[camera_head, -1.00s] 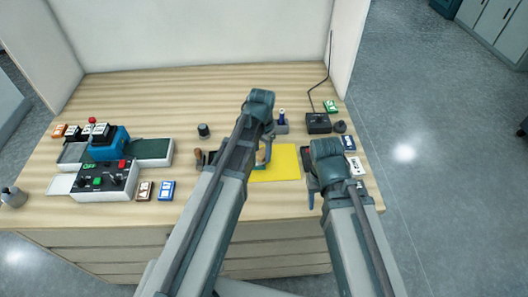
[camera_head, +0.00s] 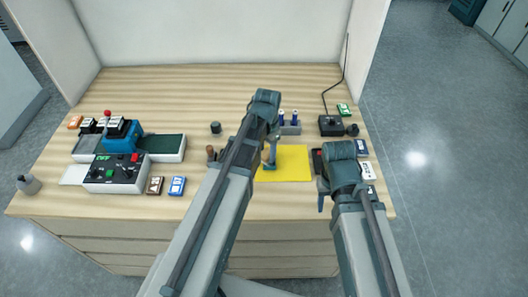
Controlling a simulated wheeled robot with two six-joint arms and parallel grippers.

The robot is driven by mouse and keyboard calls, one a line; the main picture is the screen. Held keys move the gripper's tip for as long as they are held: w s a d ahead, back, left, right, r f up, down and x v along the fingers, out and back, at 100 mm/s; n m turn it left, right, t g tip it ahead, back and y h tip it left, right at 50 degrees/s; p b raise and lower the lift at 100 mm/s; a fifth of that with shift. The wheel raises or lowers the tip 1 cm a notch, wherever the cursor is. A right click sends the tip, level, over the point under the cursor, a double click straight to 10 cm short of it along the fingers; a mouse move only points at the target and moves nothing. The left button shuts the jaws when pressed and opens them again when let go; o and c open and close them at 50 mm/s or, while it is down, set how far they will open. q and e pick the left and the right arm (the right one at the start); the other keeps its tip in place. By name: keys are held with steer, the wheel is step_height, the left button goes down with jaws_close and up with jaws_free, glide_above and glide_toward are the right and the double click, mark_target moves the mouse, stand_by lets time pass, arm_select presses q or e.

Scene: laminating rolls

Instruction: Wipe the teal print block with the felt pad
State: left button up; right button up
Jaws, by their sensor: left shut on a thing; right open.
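My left gripper (camera_head: 270,157) reaches down over the left part of a yellow mat (camera_head: 295,167). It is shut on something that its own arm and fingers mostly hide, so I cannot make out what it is. I cannot pick out the teal print block or the felt pad with certainty; the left arm covers part of the mat's left side. My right gripper (camera_head: 321,188) is open, just right of the mat near the table's front edge, and no held thing shows in it.
A blue machine (camera_head: 121,139) and its control box (camera_head: 117,174) stand at the left. A dark cylinder (camera_head: 216,128) and a brown knob (camera_head: 211,150) are left of my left arm. A holder with blue-topped bottles (camera_head: 290,128) and a black box (camera_head: 331,125) stand behind. Bare table lies left of centre.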

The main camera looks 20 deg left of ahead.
arm_select(q)
steer(key=shift+w+d+r, duration=0.1)
steer(key=shift+w+d, duration=0.1)
steer(key=shift+d, duration=0.55)
steer(key=shift+w+d, duration=0.2)
steer(key=shift+d, duration=0.5)
arm_select(e)
steer(key=shift+r, duration=0.1)
arm_select(q)
steer(key=shift+s+f, duration=0.2)
steer(key=shift+s, duration=0.05)
steer(key=shift+s+a+r, duration=0.1)
steer(key=shift+s+a, duration=0.15)
steer(key=shift+a, duration=0.75)
steer(key=shift+s+a+r, duration=0.1)
steer(key=shift+s+a, duration=0.15)
steer(key=shift+a, duration=0.7)
steer(key=shift+f, duration=0.25)
arm_select(e)
steer(key=shift+f, duration=0.2)
arm_select(q)
steer(key=shift+r, duration=0.1)
steer(key=shift+w+d+r, duration=0.1)
steer(key=shift+w+d, duration=0.2)
steer(key=shift+d, duration=0.7)
steer(key=shift+w+d, duration=0.25)
steer(key=shift+d, duration=0.75)
arm_select(e)
steer(key=shift+r, duration=0.15)
